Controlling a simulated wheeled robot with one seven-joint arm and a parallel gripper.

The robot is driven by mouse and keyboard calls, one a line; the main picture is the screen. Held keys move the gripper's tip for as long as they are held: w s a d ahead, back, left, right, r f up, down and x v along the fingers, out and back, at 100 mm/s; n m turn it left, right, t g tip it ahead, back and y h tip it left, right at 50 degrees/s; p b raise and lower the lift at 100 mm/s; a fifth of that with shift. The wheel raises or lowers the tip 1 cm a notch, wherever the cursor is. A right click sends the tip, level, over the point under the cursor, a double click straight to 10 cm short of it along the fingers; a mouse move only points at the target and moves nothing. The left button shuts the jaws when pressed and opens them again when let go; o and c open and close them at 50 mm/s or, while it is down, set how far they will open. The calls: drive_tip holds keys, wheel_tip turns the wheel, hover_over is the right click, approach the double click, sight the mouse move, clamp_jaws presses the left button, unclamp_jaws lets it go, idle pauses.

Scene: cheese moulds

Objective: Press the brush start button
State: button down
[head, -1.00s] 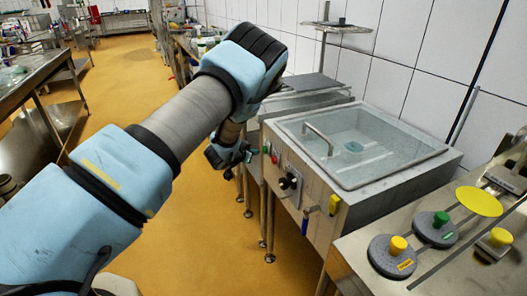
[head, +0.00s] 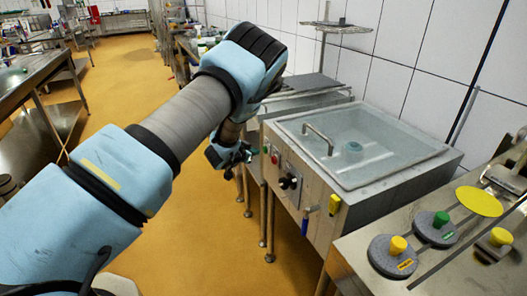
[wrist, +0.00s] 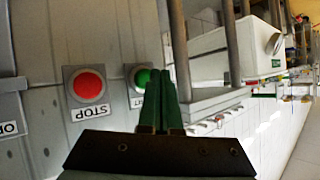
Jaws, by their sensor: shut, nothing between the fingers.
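The green start button (wrist: 141,77) is on the grey metal panel in the wrist view, partly hidden behind my gripper's fingers. The red stop button (wrist: 88,86) with its STOP label is left of it. My gripper (wrist: 160,72) is shut and empty. Its fingertips overlap the right part of the green button in the wrist view. I cannot tell whether they touch it. In the head view, my gripper (head: 249,154) is at the machine's left front.
The machine's basin (head: 362,143) has a clear top and a round teal part inside. A black knob (head: 289,182), a yellow tag (head: 334,204) and a blue handle (head: 305,225) are on its front. A steel counter with colored knobs stands right. Yellow floor is free at left.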

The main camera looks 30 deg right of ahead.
drive_tip(key=shift+d, duration=0.15)
drive_tip(key=shift+d, duration=0.25)
drive_tip(key=shift+s+d+b, duration=0.1)
drive_tip(key=shift+d+b, duration=0.25)
drive_tip(key=shift+d, duration=0.2)
idle(0.8)
drive_tip(key=shift+a, duration=0.9)
drive_tip(key=shift+a, duration=0.15)
drive_tip(key=a, duration=0.4)
drive_tip(key=shift+w+a, duration=0.4)
drive_tip(key=shift+r, duration=0.1)
idle(0.4)
